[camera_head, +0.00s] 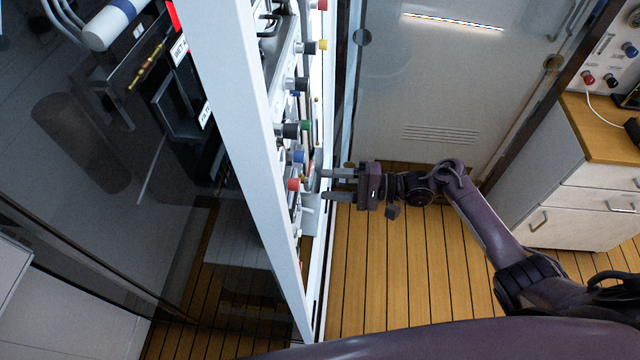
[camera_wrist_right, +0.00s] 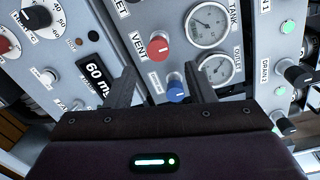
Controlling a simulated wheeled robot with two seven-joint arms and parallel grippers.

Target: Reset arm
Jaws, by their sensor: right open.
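My right gripper (camera_head: 338,184) is open and empty. Its fingers point left at the fill panel (camera_head: 283,130), which is seen nearly edge-on in the head view. In the right wrist view, the gripper (camera_wrist_right: 160,88) has its fingers apart, with a blue knob (camera_wrist_right: 176,90) showing between them and a red knob (camera_wrist_right: 159,48) labelled VENT just above. I cannot tell whether the fingertips touch the panel. My left gripper is not in view.
Round gauges (camera_wrist_right: 211,25) sit beside the red knob. A white frame post (camera_head: 235,130) and dark glass stand left of the panel. A wooden-topped drawer cabinet (camera_head: 585,205) stands at the right. Plank floor (camera_head: 375,270) lies open below my right arm.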

